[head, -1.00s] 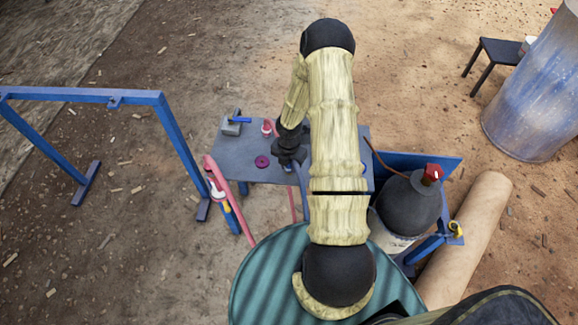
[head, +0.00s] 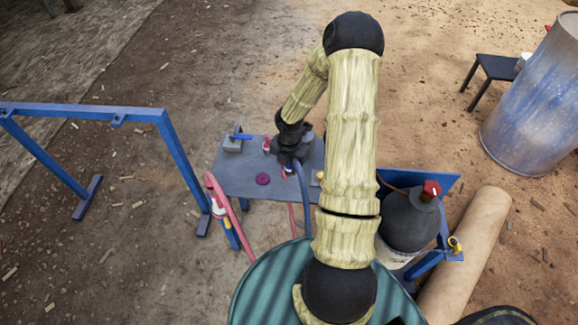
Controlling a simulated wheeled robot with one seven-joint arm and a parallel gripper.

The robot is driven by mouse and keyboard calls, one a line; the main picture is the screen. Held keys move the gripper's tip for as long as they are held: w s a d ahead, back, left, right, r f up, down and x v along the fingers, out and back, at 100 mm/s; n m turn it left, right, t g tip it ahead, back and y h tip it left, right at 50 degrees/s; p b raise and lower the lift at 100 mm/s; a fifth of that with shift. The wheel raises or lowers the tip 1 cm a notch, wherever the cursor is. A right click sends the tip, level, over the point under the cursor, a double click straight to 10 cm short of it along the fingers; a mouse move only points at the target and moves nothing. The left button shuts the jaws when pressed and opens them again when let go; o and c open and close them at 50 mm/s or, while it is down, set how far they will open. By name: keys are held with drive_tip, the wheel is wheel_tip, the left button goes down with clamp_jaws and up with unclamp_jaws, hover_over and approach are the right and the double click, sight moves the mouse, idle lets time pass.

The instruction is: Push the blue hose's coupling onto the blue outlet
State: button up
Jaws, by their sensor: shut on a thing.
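My gripper (head: 290,160) is over the grey table, pointing down. It is shut on the end of the blue hose (head: 306,195); the hose runs from it down past the table's front edge. The coupling itself is mostly hidden by the gripper. A grey block (head: 233,145) with a blue piece (head: 242,137) on it stands at the table's back left, left of my gripper and apart from it. I cannot tell whether this blue piece is the outlet. A small red part (head: 266,144) stands between the block and my gripper.
The grey table (head: 235,180) carries a purple ring (head: 263,179). A pink-red hose (head: 226,202) hangs at its left end. A blue frame (head: 165,125) stands left. A dark round tank (head: 408,218) with a red cap is right. My arm hides the table's right part.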

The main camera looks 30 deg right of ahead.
drive_tip(key=shift+w+a+r+p, duration=0.1)
drive_tip(key=shift+a+r+p, duration=0.05)
drive_tip(key=shift+r+p, duration=0.3)
drive_tip(key=w+a+r+m+p, duration=0.1)
drive_tip(key=a+r+m+p, duration=0.5)
drive_tip(key=r+m+p, duration=0.4)
drive_tip(key=w+a+r+m+p, duration=0.1)
drive_tip(key=a+r+m+p, duration=0.6)
drive_tip(key=m+p, duration=0.6)
wheel_tip(320, 180, up, 3)
drive_tip(key=shift+f+m, duration=0.1)
drive_tip(key=shift+m, duration=0.7)
drive_tip(key=shift+a, duration=0.15)
